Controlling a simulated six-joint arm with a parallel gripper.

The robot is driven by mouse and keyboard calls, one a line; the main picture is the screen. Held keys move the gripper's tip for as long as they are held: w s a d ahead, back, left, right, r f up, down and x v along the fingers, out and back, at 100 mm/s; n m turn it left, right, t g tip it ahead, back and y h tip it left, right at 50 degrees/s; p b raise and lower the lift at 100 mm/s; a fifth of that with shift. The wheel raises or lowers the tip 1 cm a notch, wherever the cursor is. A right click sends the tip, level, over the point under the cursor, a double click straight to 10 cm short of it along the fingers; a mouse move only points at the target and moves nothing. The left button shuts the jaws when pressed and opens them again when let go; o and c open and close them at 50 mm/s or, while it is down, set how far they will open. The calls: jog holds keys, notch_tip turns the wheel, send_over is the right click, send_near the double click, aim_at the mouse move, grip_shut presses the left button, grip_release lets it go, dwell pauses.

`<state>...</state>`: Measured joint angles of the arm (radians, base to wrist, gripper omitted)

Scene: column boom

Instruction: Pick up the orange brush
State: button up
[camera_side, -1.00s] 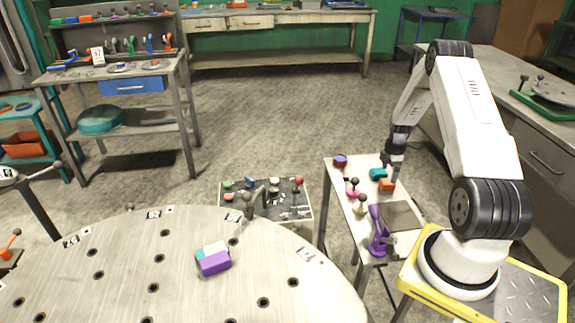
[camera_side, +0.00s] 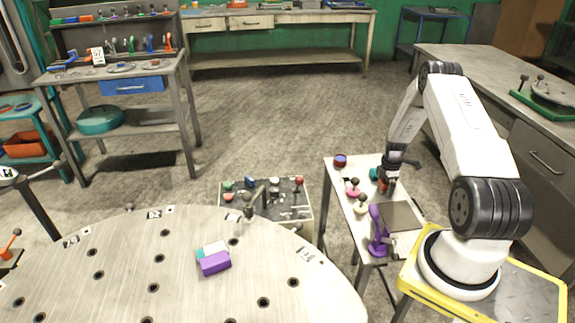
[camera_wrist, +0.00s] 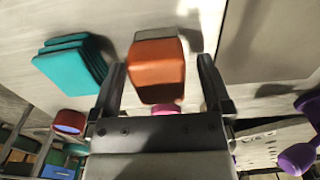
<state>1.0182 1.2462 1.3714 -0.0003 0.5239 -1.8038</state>
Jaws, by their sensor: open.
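The orange brush (camera_wrist: 157,72), a block with a dark grey-brown strip at its far end, lies on the small side table (camera_side: 341,187). In the wrist view it sits between my two open fingers, with a narrow gap showing on each side. In the side view my gripper (camera_side: 388,188) is low over the table, and only a bit of the orange brush (camera_side: 384,186) shows behind the fingers. My gripper also shows in the wrist view (camera_wrist: 162,68). I cannot tell how far above the tabletop the fingertips are.
A teal stack of flat pieces (camera_wrist: 72,62) lies left of the brush. A red and blue round piece (camera_side: 340,160), a pink-based knob (camera_side: 352,187) and a purple clamp-like thing (camera_side: 378,232) stand nearby. A grey plate (camera_side: 402,216) lies at the table's near end.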

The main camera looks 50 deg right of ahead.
jog(key=shift+f, duration=0.3)
grip_shut()
dwell(0.5)
jog(key=shift+r, duration=0.15)
jog(key=shift+r, duration=0.75)
jog(key=s+a+r, duration=0.9)
jog(key=a+r, duration=0.1)
jog(key=r, duration=0.1)
jog(key=shift+s+a, duration=0.15)
jog(key=shift+a, duration=0.15)
